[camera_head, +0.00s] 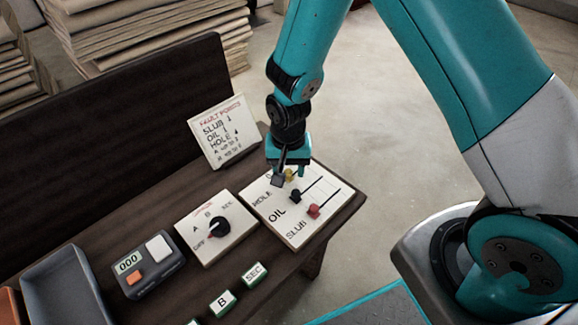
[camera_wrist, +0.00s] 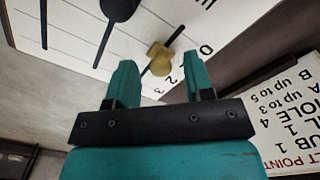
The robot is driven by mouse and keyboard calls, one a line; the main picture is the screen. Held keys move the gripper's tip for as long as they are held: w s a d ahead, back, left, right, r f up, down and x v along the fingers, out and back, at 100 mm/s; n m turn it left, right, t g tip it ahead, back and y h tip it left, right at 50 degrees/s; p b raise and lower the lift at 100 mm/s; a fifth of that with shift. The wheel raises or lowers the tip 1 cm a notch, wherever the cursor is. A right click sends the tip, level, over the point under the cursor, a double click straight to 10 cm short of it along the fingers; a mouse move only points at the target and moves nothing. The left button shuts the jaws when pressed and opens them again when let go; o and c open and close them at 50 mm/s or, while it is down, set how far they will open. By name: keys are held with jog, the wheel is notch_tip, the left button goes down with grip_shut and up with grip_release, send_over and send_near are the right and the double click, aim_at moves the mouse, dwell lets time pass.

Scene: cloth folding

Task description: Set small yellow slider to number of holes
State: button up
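The small yellow slider (camera_head: 289,175) sits on its slot at the far end of the white slider board (camera_head: 272,224), in the row by the word HOLE. In the wrist view the yellow slider (camera_wrist: 160,58) lies between and just beyond my two teal fingertips, with a gap on each side. Digits including 0, 2 and 3 are printed beside its slot; its exact mark cannot be read. My gripper (camera_head: 290,172) points down over this end of the board, its fingers (camera_wrist: 159,70) spread and empty. It partly hides the scale.
A black slider (camera_head: 295,195) and a red slider (camera_head: 314,211) sit in neighbouring rows. A FAULT POINTS card (camera_head: 224,131) stands behind the board. A dial box (camera_head: 216,228) and a counter reading 000 (camera_head: 146,266) stand left. Green-edged blocks (camera_head: 223,303) lie in front.

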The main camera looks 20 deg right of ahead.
aim_at(289, 171)
notch_tip(289, 171, up, 17)
jog(key=p, duration=0.5)
jog(key=shift+r, duration=0.2)
jog(key=s+a+r+n+y, duration=0.1)
jog(key=s+r+n+y, duration=0.1)
jog(key=s+r+n, duration=0.55)
jog(key=s+a+r+n+y, duration=0.2)
jog(key=s+r+n, duration=0.2)
jog(key=s+r, duration=0.6)
notch_tip(289, 171, up, 21)
jog(key=s+p, duration=0.1)
jog(key=p, duration=2.2)
jog(key=shift+s, duration=0.35)
